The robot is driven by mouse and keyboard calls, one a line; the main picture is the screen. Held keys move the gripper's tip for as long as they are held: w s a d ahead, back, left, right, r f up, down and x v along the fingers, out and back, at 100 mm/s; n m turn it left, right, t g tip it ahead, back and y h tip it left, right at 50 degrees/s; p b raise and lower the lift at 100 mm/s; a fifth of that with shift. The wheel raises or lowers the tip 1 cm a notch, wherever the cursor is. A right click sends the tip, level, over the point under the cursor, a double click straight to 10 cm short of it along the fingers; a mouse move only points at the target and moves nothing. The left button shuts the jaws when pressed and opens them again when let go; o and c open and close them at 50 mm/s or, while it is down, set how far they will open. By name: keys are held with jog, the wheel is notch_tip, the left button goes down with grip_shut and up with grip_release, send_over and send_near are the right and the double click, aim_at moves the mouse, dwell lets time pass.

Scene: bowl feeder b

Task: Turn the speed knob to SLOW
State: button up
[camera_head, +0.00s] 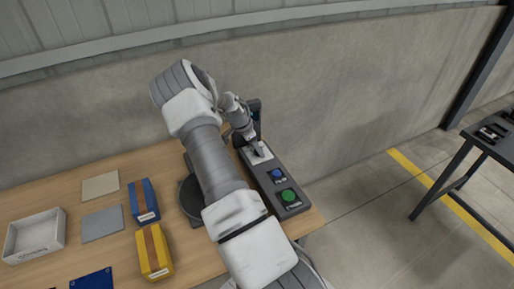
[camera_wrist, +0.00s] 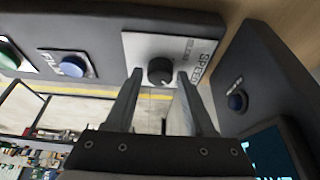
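The black speed knob (camera_wrist: 160,70) sits on a light plate (camera_wrist: 200,45) marked SPEED in the wrist view. A small white mark shows near its lower edge. The smaller lettering on the plate is too blurred to read. My gripper (camera_wrist: 160,76) is open, with one finger on each side of the knob and a visible gap to it on both sides. In the head view my gripper (camera_head: 258,152) is over the plate at the far end of the dark control panel (camera_head: 291,211), and the knob is hidden there.
A blue button (camera_head: 277,173) and a green button (camera_head: 288,195) are on the same panel. Blue and yellow boxes (camera_head: 154,250) and a white tray (camera_head: 36,236) are on the table's left.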

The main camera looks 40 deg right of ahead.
grip_shut()
jog(key=shift+n, duration=0.3)
jog(key=n+b, duration=0.1)
jog(key=b, duration=0.1)
jog(key=n+t+b, duration=0.1)
jog(key=n+b, duration=0.1)
jog(key=shift+s+f+t, duration=0.1)
jog(key=shift+f+t, duration=0.1)
jog(key=shift+t, duration=0.1)
jog(key=n+t+b, duration=0.1)
jog(key=n+b, duration=0.1)
jog(key=n, duration=0.1)
jog(key=n+t+b, duration=0.1)
jog(key=n+b, duration=0.1)
jog(key=shift+s+d+n+b, duration=0.1)
jog(key=shift+s+n+b, duration=0.1)
jog(key=shift+n+b, duration=0.2)
jog(key=n+b, duration=0.1)
jog(key=n, duration=0.1)
jog(key=n+t+y+b, duration=0.1)
jog(key=n, duration=0.1)
jog(key=shift+s+d+r+y+b, duration=0.1)
jog(key=shift+y+b, duration=0.2)
jog(key=shift+b, duration=0.1)
jog(key=shift+r+n+t+y+b, duration=0.1)
jog(key=shift+n+t+y+b, duration=0.25)
jog(key=shift+n, duration=0.8)
jog(key=shift+n+t+y, duration=0.15)
jog(key=shift+n+y, duration=0.3)
jog(key=shift+n, duration=0.7)
